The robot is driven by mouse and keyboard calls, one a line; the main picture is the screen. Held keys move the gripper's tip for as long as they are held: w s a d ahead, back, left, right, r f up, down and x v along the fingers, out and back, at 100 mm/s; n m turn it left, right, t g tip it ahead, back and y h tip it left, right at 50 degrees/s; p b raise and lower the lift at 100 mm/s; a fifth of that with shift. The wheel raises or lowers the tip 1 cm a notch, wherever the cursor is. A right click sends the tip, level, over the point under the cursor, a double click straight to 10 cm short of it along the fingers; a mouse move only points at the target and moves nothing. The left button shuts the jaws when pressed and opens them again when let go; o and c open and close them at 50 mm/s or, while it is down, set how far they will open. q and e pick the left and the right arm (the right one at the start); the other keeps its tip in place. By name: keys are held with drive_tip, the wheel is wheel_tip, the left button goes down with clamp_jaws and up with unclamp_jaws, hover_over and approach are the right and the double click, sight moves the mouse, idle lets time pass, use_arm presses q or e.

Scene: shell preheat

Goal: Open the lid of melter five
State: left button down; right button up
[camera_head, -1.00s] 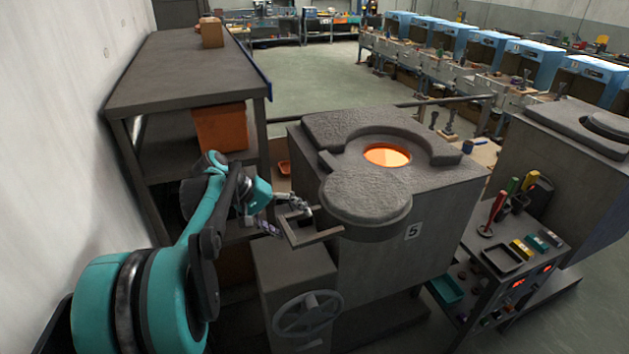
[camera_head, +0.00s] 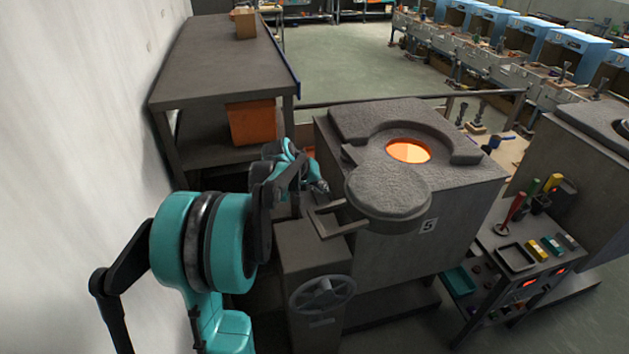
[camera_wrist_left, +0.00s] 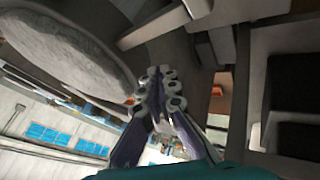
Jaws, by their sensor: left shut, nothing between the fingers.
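Melter five (camera_head: 395,255) carries a "5" label on its front. Its round grey lid (camera_head: 388,190) sits swung out to the front left, off the glowing orange opening (camera_head: 408,151), which is uncovered. A bracket-shaped handle (camera_head: 325,228) sticks out from the lid's left side. My left gripper (camera_head: 320,187) is just behind the handle, appears apart from it, and is shut and empty. In the left wrist view, the gripper's closed fingers (camera_wrist_left: 155,80) point up, with the lid (camera_wrist_left: 62,60) at upper left. My right gripper is not in view.
A grey pedestal with a handwheel (camera_head: 322,293) stands below the handle. A dark shelf table (camera_head: 225,60) with an orange bin (camera_head: 252,123) stands behind my left arm. A tool cart (camera_head: 520,255) stands right of the melter. The wall is close on the left.

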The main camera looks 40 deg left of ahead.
sight(360, 191)
use_arm(q)
drive_tip(key=w+d, duration=0.2)
drive_tip(key=d, duration=0.1)
drive_tip(key=shift+w+p, duration=0.3)
drive_tip(key=shift+p, duration=0.1)
drive_tip(key=w+d, duration=0.1)
drive_tip(key=d, duration=0.1)
drive_tip(key=w+d, duration=0.1)
drive_tip(key=d+b, duration=0.1)
drive_tip(key=d, duration=0.1)
drive_tip(key=shift+w+d, duration=0.35)
drive_tip(key=shift+w, duration=0.05)
drive_tip(key=shift+w+d, duration=0.3)
drive_tip(key=shift+d, duration=0.15)
drive_tip(key=shift+s+a, duration=0.1)
